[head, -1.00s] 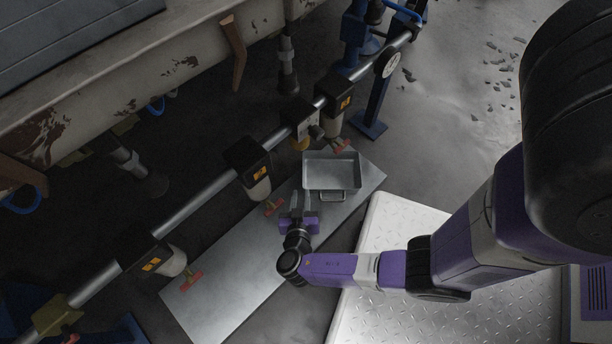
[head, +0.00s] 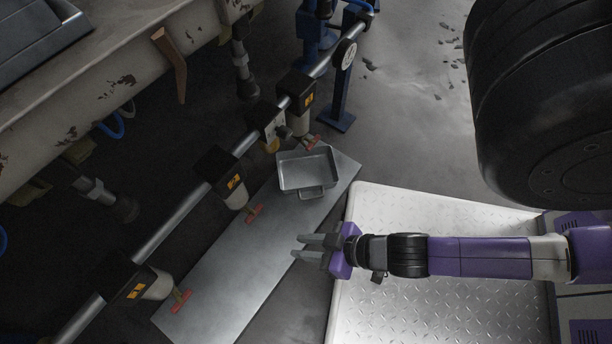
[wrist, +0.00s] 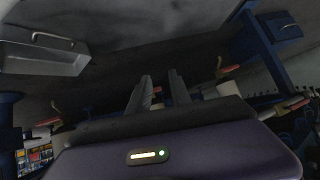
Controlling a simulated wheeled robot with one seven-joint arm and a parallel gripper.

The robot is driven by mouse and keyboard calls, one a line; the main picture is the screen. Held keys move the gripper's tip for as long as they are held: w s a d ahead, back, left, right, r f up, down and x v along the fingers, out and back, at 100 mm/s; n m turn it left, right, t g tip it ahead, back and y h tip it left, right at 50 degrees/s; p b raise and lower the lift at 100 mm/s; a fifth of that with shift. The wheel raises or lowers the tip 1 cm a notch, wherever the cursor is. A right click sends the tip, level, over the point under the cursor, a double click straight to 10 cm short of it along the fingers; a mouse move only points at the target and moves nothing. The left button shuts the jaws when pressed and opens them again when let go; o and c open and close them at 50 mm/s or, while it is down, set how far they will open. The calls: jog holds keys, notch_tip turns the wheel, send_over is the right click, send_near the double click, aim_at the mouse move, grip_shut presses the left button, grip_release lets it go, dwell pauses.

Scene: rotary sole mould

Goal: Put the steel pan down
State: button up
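The steel pan (head: 307,170) is a shallow grey rectangular tray with a handle on its near side. In the head view it rests on the far end of the long metal plate (head: 238,262), under the pipe. My gripper (head: 298,246) is in front of the pan, toward the near right, apart from it. Its two grey fingers point left with a gap between them and nothing in it. In the wrist view the pan (wrist: 45,58) shows at the upper left with its handle, clear of the fingers (wrist: 160,88).
A pipe (head: 180,208) with several black-capped valves and red-handled taps (head: 254,213) runs along the plate's back edge. A white tread-plate platform (head: 440,215) lies to the right. A blue stand (head: 340,95) with a gauge is beyond the pan. The plate's middle is clear.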

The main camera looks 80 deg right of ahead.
notch_tip(320, 180, up, 21)
jog(key=n+t, duration=0.2)
jog(key=t, duration=0.2)
jog(key=shift+d+f+n+t+y, duration=0.2)
jog(key=shift+d+n+t+y, duration=0.05)
jog(key=shift+n+t+y, duration=0.05)
jog(key=shift+s, duration=0.2)
